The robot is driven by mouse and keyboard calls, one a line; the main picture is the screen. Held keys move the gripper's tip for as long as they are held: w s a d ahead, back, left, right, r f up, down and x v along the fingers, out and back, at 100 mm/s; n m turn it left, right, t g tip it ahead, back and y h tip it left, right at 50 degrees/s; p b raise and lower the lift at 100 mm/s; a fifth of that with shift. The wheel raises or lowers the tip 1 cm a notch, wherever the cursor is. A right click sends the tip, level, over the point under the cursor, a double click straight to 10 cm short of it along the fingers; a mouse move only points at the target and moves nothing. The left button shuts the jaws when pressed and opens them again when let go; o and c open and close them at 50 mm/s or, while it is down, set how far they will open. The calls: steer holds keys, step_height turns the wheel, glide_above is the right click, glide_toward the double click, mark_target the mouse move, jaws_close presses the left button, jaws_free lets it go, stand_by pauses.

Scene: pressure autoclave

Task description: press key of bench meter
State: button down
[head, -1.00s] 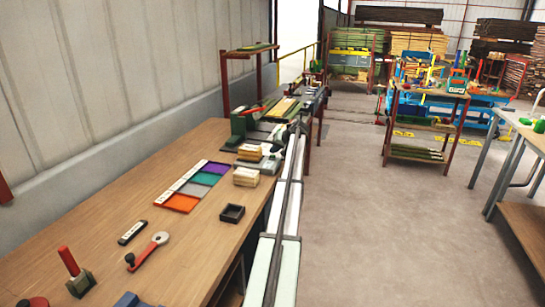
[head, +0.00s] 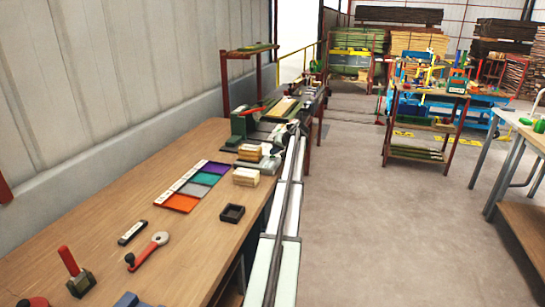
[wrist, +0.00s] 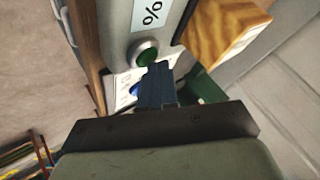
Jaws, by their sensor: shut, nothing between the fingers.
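In the wrist view, a grey housing with a "%" label (wrist: 152,14) carries a round green key (wrist: 146,54) in a silver ring; this looks like the bench meter (wrist: 118,25). My gripper (wrist: 158,72) is shut and empty, its dark blue fingertips beside the lower right of the green key. Whether they touch the key cannot be told. A blue button (wrist: 136,88) on a white panel shows partly behind the fingers. In the head view, the meter cannot be picked out surely among the small items at the bench's far end.
In the wrist view, a wooden block (wrist: 222,32) is close to the right of the housing, with a green part (wrist: 207,87) below it. In the head view, the wooden bench (head: 115,203) holds a colored tray (head: 181,203), a black box (head: 232,213) and a red-handled tool (head: 150,248).

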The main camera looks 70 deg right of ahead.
mark_target(274, 156)
stand_by(0.4)
steer(key=shift+r, duration=0.85)
steer(key=shift+r, duration=0.1)
steer(key=shift+r, duration=2.45)
